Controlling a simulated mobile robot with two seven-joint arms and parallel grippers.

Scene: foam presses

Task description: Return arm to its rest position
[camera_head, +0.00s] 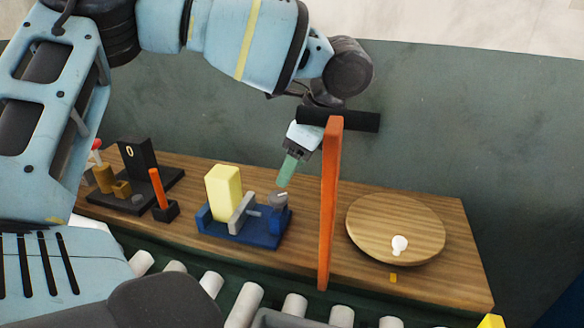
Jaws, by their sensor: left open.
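My left arm (250,40) comes in from the upper left and bends down over the wooden bench. My left gripper (288,172) points down, with greenish fingertips just above the grey knob on the right end of the blue press. It is open and I see nothing between its fingers. The blue press (262,232) holds a yellow foam block (224,192) upright, beside a grey clamp plate (242,212). My right gripper is not in view.
A round wooden disc (375,225) with a white knob (399,244) lies on the right of the bench (450,275). A black fixture (140,160) and an orange-handled piece (158,188) stand on the left. Rollers (244,305) run along the front.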

